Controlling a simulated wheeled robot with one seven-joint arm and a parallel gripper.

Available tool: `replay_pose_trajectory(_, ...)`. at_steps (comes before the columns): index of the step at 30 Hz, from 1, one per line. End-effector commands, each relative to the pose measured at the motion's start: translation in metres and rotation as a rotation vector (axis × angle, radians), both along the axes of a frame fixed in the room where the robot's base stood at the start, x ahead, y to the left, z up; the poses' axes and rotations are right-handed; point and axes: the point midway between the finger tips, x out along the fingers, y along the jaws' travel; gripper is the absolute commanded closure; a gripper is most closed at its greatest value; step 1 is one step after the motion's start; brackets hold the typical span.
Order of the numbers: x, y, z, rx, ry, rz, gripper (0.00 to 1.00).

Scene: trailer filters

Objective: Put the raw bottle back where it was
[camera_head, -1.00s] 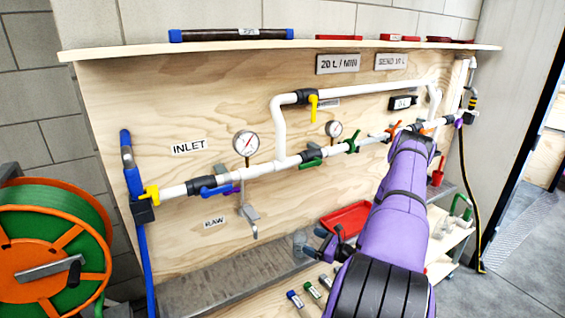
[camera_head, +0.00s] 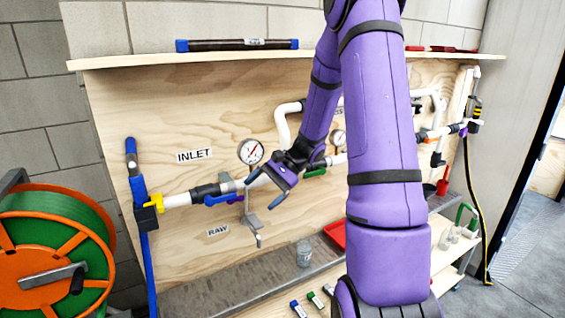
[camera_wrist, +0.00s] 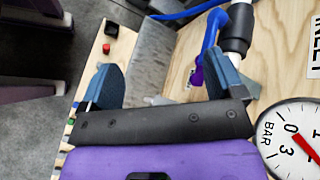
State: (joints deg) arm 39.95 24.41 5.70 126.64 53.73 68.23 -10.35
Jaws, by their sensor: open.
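A small clear bottle (camera_head: 304,253), apparently the raw bottle, stands upright on the grey metal ledge (camera_head: 215,291). It is to the right of and below the RAW label (camera_head: 218,231) and the small metal tap (camera_head: 251,222). My gripper (camera_head: 272,186) is open and empty, above and left of the bottle, in front of the pipe near the left gauge. In the wrist view my two blue-grey fingers (camera_wrist: 165,78) are wide apart with nothing between them. I cannot make out the bottle in the wrist view.
The pipe has a blue valve handle (camera_head: 222,199) and a pressure gauge (camera_head: 250,151), close to my gripper. A red tray (camera_head: 336,234) lies right of the bottle, partly behind my arm. Small capped vials (camera_head: 298,309) stand at the front. A hose reel (camera_head: 45,265) is at left.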

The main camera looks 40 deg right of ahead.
Motion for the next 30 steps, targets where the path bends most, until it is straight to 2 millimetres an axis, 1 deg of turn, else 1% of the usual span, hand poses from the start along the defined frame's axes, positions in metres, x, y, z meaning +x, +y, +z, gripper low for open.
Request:
replay_pose_trajectory(1, -0.006, 0.013, 0.016, -0.054, -0.017, 0.053, 0.12)
replay_pose_trajectory(3, -0.014, 0.028, 0.032, -0.123, -0.036, 0.119, 0.12)
replay_pose_trajectory(9, -0.045, 0.065, 0.075, -0.325, -0.104, 0.294, 0.12)
replay_pose_trajectory(15, -0.081, 0.094, 0.112, -0.526, -0.193, 0.447, 0.12)
replay_pose_trajectory(18, -0.1, 0.105, 0.128, -0.626, -0.248, 0.513, 0.12)
replay_pose_trajectory(24, -0.14, 0.121, 0.157, -0.822, -0.373, 0.627, 0.12)
replay_pose_trajectory(30, -0.178, 0.128, 0.18, -1.009, -0.521, 0.713, 0.12)
